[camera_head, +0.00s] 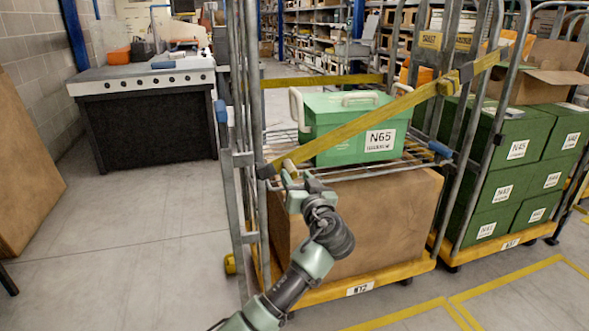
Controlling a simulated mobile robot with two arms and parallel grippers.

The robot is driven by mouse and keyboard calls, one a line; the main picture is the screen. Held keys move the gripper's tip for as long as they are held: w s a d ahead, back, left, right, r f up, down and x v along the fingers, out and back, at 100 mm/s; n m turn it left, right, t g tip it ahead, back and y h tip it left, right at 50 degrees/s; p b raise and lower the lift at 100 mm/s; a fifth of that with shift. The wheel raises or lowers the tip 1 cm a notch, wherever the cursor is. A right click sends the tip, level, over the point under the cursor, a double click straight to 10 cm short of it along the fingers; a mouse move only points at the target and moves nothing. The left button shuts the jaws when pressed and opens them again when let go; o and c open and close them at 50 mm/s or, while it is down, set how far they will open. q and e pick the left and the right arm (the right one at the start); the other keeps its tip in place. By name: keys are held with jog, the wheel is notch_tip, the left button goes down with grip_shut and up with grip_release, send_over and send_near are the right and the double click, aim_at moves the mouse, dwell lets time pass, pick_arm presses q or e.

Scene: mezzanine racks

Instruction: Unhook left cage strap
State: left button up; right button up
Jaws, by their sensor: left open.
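A yellow strap (345,130) runs slantwise across the front of the left roll cage (256,120), from a dark hook (266,171) on its left post up to a buckle (447,85) at the right. My left gripper (291,175) is open at the strap's lower left end, just right of the hook. I cannot tell whether its fingers touch the strap. The strap looks taut. My right gripper is not in view.
A green box (350,125) marked N65 sits on the cage's wire shelf, above a large brown carton (400,215). A second cage with green boxes (515,150) stands close at right. A workbench (145,110) stands at left. Floor (130,250) is clear at front left.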

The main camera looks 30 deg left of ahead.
aim_at(290, 168)
pick_arm(q)
jog(key=x, duration=0.6)
jog(key=shift+a, duration=0.1)
grip_shut()
jog(key=shift+f, duration=0.1)
dwell(1.2)
